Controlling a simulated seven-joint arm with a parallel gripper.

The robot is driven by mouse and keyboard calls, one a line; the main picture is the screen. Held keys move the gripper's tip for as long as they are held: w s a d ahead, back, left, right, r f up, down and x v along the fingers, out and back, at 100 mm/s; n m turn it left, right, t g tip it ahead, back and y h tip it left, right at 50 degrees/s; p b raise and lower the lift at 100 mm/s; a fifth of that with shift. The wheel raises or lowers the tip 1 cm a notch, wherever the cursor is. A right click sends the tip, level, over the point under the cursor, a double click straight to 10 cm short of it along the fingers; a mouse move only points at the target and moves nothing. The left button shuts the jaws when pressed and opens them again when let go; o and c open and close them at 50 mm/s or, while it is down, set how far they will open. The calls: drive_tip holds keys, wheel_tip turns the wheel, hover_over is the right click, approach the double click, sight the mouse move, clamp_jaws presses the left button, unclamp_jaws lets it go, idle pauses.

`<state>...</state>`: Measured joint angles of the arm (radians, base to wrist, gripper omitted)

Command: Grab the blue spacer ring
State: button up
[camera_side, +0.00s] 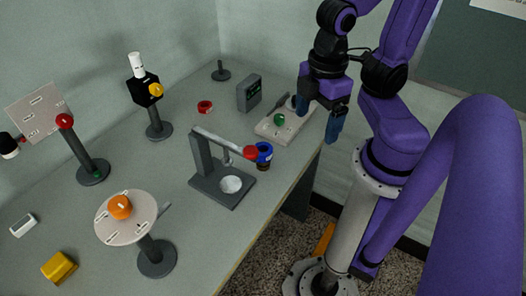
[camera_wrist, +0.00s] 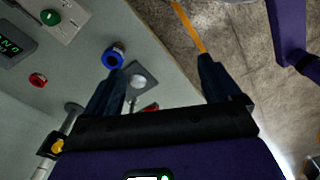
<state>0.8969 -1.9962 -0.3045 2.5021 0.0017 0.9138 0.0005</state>
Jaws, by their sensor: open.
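The blue spacer ring (camera_side: 264,149) is near the table's front edge, beside the red tip of the grey bracket's arm. A dark, brownish part shows below it; I cannot tell how the two are joined. In the wrist view the ring (camera_wrist: 107,58) shows as a blue circle with a dark centre, just beyond the left fingertip. My gripper (camera_side: 319,117) hangs to the right of the ring and higher, by the table's right edge.
The grey bracket (camera_side: 212,190) with a pale disc stands left of the ring. A pale board (camera_side: 270,130) with a green knob and a grey display box (camera_side: 249,94) lie behind. A red ring (camera_side: 205,107) rests farther back. Several stands fill the left side.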

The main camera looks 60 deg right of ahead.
drive_tip(key=w+d+f+m+g+y, duration=0.1)
drive_tip(key=w+d+f+m+g, duration=0.15)
drive_tip(key=w+m, duration=0.3)
drive_tip(key=w+d+f+m+g, duration=0.25)
drive_tip(key=w+d+m, duration=0.2)
drive_tip(key=m, duration=0.25)
drive_tip(key=w+d+f+m+g+y, duration=0.25)
drive_tip(key=w+d+m+y, duration=0.2)
drive_tip(key=m, duration=0.35)
drive_tip(key=m+t+y, duration=0.7)
drive_tip(key=m+y, duration=0.1)
drive_tip(key=m, duration=0.2)
approach(260, 154)
drive_tip(key=a+f, duration=0.2)
drive_tip(key=shift+a, duration=0.3)
drive_tip(key=shift+h, duration=0.25)
drive_tip(key=shift+x, duration=2.45)
drive_tip(key=shift+w, duration=0.15)
drive_tip(key=c, duration=1.1)
